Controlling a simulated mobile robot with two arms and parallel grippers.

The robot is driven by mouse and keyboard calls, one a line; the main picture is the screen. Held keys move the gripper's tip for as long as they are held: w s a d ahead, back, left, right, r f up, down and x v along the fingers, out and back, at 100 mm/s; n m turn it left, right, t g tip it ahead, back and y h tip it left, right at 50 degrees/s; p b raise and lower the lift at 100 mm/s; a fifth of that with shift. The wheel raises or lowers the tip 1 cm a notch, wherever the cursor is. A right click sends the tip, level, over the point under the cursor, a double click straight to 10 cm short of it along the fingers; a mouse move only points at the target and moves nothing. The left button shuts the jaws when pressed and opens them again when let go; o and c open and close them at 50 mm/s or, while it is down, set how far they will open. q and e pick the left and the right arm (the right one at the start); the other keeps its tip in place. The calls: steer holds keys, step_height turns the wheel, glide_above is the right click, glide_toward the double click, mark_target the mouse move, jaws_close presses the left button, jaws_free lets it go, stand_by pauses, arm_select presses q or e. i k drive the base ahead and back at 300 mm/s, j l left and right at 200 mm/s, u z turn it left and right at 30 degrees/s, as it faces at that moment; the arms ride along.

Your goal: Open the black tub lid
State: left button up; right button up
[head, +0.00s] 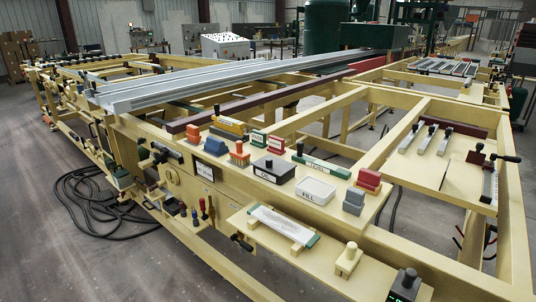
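The black tub (266,175) stands on the cream front ledge of the long frame, near the middle of the head view. Its black lid (273,165) lies flat on top, with an upright dark knob (276,146) at its back edge; whether the knob belongs to the lid or stands behind it I cannot tell. A pale label is on the tub's front. The lid appears shut, and the inside is hidden. Neither of my grippers shows in this view.
A white tub (316,189) marked FILL stands right of the black tub, and an orange brush (239,154) stands left. Red and grey blocks (354,199) sit farther right. A green-edged board (283,224) lies on a lower shelf in front. Black cables (90,205) lie on the floor.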

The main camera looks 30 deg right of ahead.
mark_target(279, 166)
steer(key=i+j+z, duration=0.1)
steer(key=i+z, duration=0.35)
steer(key=i+j+z, duration=0.2)
steer(key=z, duration=0.25)
steer(key=i+j+z, duration=0.45)
steer(key=k+l, duration=0.05)
steer(key=l, duration=0.05)
